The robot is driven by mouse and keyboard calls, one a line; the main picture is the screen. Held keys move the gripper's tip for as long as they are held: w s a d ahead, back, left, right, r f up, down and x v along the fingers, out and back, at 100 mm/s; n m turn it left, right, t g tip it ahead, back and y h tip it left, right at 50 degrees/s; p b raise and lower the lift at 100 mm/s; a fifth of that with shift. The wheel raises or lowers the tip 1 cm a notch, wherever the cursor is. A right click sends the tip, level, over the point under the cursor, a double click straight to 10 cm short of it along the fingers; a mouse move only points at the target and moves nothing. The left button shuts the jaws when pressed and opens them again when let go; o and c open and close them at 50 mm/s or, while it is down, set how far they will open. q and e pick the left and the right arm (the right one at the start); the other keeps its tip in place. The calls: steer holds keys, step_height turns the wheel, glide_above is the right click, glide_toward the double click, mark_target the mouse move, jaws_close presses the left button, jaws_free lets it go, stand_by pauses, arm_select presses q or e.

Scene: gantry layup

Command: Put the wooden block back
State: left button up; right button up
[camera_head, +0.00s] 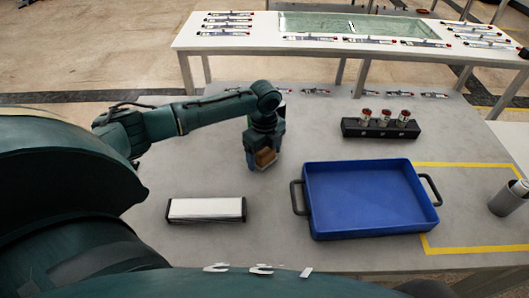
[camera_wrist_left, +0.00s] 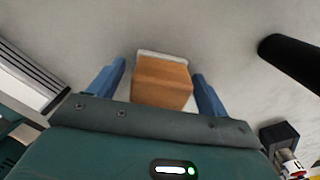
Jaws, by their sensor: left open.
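The wooden block (camera_wrist_left: 162,82) is a light brown cuboid between the two blue fingers of my left gripper (camera_wrist_left: 159,70) in the left wrist view. The fingers are open, with visible gaps on both sides of the block. A thin white edge (camera_wrist_left: 162,54) shows along the block's far side; I cannot tell what it belongs to. In the head view my left gripper (camera_head: 262,163) points down over the grey table, and the block (camera_head: 265,157) shows partly between its fingers. My right gripper is not in view.
A blue tray (camera_head: 372,226) with black handles stands to the right of the gripper. A white panel with black ends (camera_head: 206,209) lies nearer left. A black rack (camera_head: 352,127) holds red-topped cylinders behind. A grey cup (camera_head: 508,198) stands at far right.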

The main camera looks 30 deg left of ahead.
arm_select(q)
step_height(320, 180, up, 12)
steer(key=shift+r, duration=0.2)
stand_by(0.4)
steer(key=shift+s+f, duration=0.1)
stand_by(0.4)
